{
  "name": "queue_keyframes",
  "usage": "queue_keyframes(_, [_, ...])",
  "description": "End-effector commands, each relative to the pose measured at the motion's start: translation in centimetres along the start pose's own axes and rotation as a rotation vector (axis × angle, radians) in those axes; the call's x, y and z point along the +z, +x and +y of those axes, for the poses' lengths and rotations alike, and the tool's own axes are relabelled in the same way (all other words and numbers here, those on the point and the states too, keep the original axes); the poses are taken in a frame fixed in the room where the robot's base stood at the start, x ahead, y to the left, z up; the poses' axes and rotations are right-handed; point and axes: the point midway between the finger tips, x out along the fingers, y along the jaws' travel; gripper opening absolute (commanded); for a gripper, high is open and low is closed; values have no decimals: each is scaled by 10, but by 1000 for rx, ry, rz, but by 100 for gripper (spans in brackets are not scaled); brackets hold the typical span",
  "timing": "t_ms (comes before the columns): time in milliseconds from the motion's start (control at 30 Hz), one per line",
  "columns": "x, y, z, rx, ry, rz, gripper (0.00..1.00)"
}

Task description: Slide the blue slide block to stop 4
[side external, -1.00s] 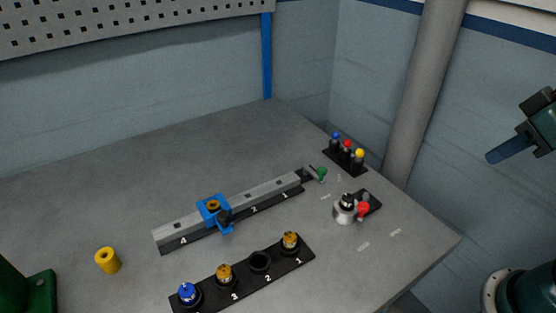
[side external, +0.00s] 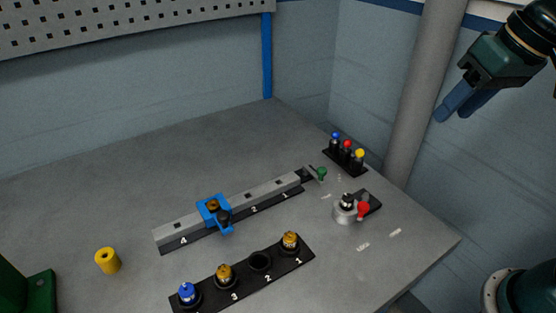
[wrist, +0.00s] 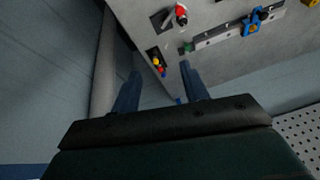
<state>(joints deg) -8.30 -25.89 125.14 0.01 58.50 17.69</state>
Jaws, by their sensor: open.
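The blue slide block (side external: 205,212) sits on the grey rail (side external: 262,197), between the marks 4 and 2. It covers the place where a 3 would stand. A brass-coloured part shows in its top, and a dark knob (side external: 224,216) sticks out at its front. Stop 4 (side external: 183,240) is at the rail's left end. The block (wrist: 250,27) and rail (wrist: 218,38) also show at the top right of the wrist view. My gripper (side external: 452,115) is open and empty, high up at the right, far from the block. Its two blue fingers (wrist: 160,72) are apart in the wrist view.
A yellow cylinder (side external: 108,261) stands at left. A green-knobbed pin (side external: 321,174), a red-knobbed fixture (side external: 345,212) and a rack of coloured pegs (side external: 347,152) are at right.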

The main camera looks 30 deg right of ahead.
Motion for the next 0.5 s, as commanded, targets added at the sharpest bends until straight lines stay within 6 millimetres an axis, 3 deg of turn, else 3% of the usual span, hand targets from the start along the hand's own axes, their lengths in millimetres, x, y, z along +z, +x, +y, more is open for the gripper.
queue_keyframes(200, [-41, 4, -40, -4, 91, -66, 45])
queue_keyframes(500, [-84, 21, -102, 14, 220, -150, 45])
